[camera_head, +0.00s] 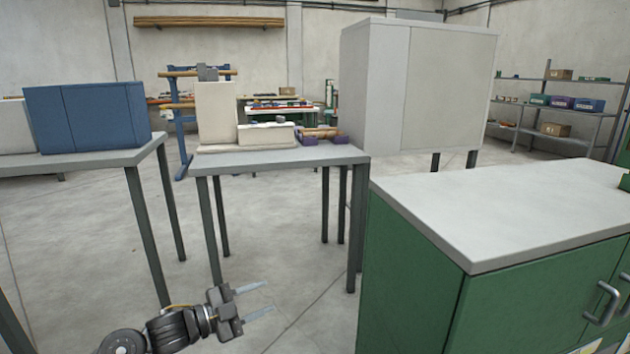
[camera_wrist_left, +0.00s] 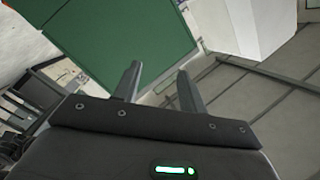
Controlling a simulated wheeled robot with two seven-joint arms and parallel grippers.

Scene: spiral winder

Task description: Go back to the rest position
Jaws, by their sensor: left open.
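My left gripper (camera_head: 256,301) is open and empty in the head view, low at the bottom, over bare floor and left of the green cabinet. In the left wrist view its two fingers (camera_wrist_left: 158,84) stand apart with nothing between them, and the green cabinet side (camera_wrist_left: 130,40) shows beyond them. The spiral winder (camera_head: 216,115) stands on a grey table (camera_head: 280,158) in the middle of the head view, well apart from the gripper. A purple tray (camera_head: 330,138) with tan rolls lies beside it. My right gripper is not in view.
The green cabinet (camera_head: 420,270) with a bare light top (camera_head: 500,210) fills the right. A blue box (camera_head: 88,115) sits on another table (camera_head: 80,162) at left. A large grey cabinet (camera_head: 420,85) and a shelf (camera_head: 555,108) stand behind. The floor between is clear.

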